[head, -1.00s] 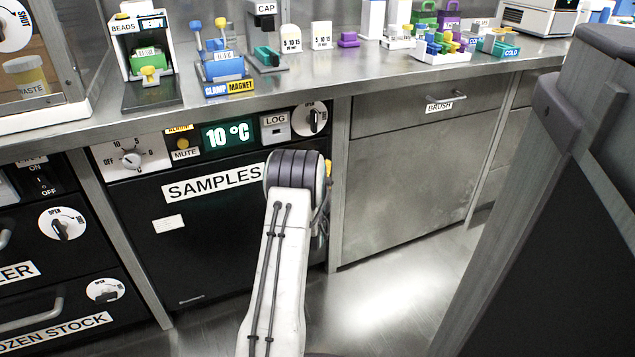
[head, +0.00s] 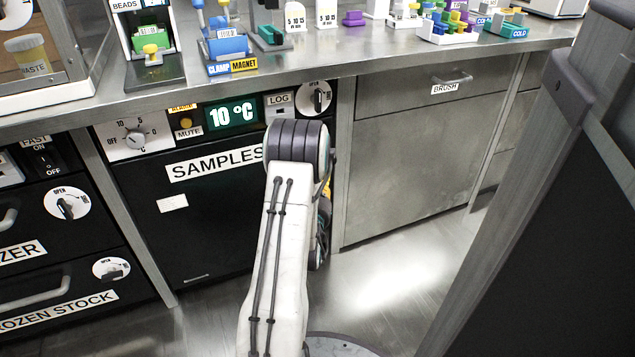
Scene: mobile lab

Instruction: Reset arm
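My arm (head: 279,240) rises from the bottom centre of the head view, white with two dark cables along it. It ends in a grey ribbed joint (head: 295,142) in front of the samples fridge. Beyond that joint the arm folds down behind itself, with a dark part and a bit of yellow showing at its right. My gripper's fingers are hidden behind the arm, so their state does not show.
The black samples fridge (head: 215,215) is shut and reads 10 °C. The steel counter (head: 400,58) carries racks and a clamp magnet stand (head: 226,50). A dark panel (head: 545,220) stands close at right. Floor (head: 395,275) between is clear.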

